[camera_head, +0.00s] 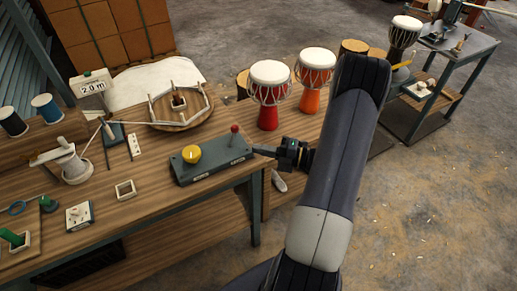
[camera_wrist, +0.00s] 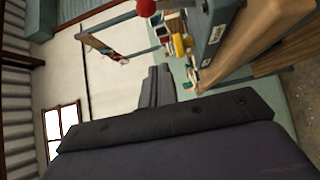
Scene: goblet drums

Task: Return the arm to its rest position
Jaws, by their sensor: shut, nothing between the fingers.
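My arm (camera_head: 334,165) rises across the right-centre of the head view, dark with a light grey band. My gripper (camera_head: 258,150) points left from its wrist, close to the right end of the green control box (camera_head: 212,158) at the table's edge. The fingers are shut with nothing held. In the wrist view my gripper (camera_wrist: 158,86) shows as dark fingers close together beyond its broad dark body. The box carries a yellow knob (camera_head: 191,153) and a red-topped lever (camera_head: 234,130). The red ball (camera_wrist: 147,7) also shows at the top of the wrist view.
The wooden workbench (camera_head: 150,205) spreads to the left, with tools and a round wooden frame (camera_head: 181,106). Red (camera_head: 268,94) and orange (camera_head: 313,80) goblet drums stand behind my gripper. A grey side table (camera_head: 466,47) stands far right. Open floor (camera_head: 440,210) lies right of my arm.

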